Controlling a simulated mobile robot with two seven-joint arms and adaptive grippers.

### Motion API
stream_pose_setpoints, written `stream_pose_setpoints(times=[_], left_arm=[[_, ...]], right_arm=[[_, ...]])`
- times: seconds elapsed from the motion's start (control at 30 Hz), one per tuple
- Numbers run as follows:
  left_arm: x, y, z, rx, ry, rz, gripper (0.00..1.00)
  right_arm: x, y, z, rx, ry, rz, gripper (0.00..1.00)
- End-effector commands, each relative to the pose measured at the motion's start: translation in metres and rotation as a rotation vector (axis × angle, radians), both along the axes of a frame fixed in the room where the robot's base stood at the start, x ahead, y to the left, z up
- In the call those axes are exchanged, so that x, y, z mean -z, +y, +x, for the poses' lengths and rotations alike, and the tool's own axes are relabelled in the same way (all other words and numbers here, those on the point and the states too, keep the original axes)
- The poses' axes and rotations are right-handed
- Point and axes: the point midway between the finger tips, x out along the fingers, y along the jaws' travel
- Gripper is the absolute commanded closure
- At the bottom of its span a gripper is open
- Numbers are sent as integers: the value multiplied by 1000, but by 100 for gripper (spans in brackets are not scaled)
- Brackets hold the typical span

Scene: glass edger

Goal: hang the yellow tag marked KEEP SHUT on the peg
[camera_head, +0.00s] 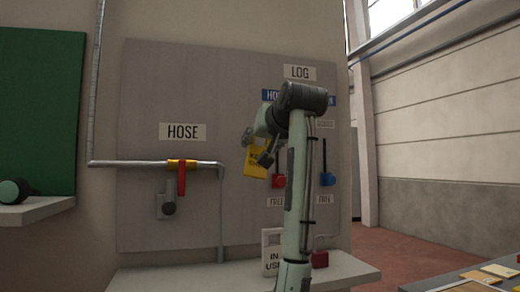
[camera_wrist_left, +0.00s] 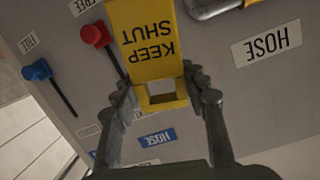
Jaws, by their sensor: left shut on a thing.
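The yellow KEEP SHUT tag (camera_head: 256,163) is held up in front of the grey panel, right of the HOSE label. In the left wrist view the tag (camera_wrist_left: 150,66) reads upside down, and its slotted end lies between the fingers. My left gripper (camera_head: 256,149) is shut on that end; its two fingers (camera_wrist_left: 165,90) show on both sides of it. I cannot clearly make out the peg. A dark round stub on a small plate (camera_head: 168,207) sits below the HOSE pipe valve, left of the tag. My right gripper is not in view.
A pipe with a yellow and red valve (camera_head: 182,168) crosses the panel. Red (camera_head: 278,181) and blue (camera_head: 327,179) levers sit behind my arm. A white IN USE tag (camera_head: 271,262) and a red block (camera_head: 320,259) are on the ledge (camera_head: 150,280). The panel between tag and pipe is clear.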

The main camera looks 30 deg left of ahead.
Motion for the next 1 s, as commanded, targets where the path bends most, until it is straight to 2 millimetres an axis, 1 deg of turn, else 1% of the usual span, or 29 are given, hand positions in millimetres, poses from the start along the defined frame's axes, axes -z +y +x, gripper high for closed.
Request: stream_pose_setpoints(times=[0.1,0.3,0.67,1.0], left_arm=[[1,6,5,0,0,0,85],[2,15,13,-1,-1,0,85],[4,31,27,0,-1,-1,85],[6,47,40,0,-1,-1,85]], right_arm=[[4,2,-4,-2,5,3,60],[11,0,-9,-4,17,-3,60],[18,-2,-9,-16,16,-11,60],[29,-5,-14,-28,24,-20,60]])
